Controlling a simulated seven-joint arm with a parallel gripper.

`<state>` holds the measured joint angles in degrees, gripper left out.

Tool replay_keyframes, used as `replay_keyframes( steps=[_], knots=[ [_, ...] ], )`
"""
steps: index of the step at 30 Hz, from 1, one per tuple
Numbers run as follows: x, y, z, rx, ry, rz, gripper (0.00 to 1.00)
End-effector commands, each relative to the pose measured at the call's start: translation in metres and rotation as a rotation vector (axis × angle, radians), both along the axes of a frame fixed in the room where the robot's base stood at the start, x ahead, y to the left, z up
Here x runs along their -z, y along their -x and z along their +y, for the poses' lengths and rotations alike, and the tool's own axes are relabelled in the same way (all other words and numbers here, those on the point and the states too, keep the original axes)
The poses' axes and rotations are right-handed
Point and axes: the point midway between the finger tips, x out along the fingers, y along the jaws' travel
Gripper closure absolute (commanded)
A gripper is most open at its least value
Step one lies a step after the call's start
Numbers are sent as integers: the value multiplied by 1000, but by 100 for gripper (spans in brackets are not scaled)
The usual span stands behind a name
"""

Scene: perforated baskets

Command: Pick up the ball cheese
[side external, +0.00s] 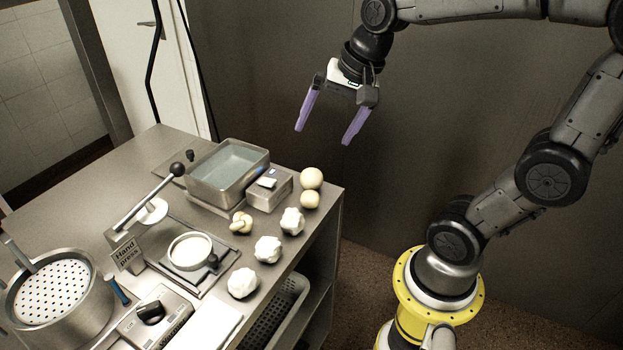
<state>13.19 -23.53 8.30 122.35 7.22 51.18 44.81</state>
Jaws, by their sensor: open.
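Two smooth, pale round balls that look like ball cheese sit at the right edge of the metal counter. The upper ball (311,178) is slightly larger, and the lower ball (309,200) is close in front of it. My gripper (323,135) is above and beyond the balls, in the air, with its two purple fingers spread wide and pointing down. Nothing is between the fingers, and they are apart from both balls.
A water-filled metal tub (229,170) and a small metal box (268,191) stand left of the balls. A knotted piece (241,222) and white lumps (268,249) lie nearer. A hand press (147,208) and perforated basket pot (55,292) stand left. Air around my gripper is clear.

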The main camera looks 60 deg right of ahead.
Motion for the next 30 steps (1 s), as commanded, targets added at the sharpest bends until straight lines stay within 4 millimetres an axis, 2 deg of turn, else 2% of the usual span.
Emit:
replay_keyframes(
  steps=[1, 4, 6, 10, 14, 24, 30],
  knots=[
    [9, -14, -17, 99, -38, 38, 0],
    [26, -31, -45, 239, -93, 92, 0],
    [39, -36, -61, 291, -112, 125, 0],
    [56, -35, -80, 346, -131, 171, 0],
    [65, -34, -84, 359, -134, 177, 0],
    [124, -47, -81, 355, -133, 181, 0],
    [140, -52, -80, 355, -131, 177, 0]
  ],
)
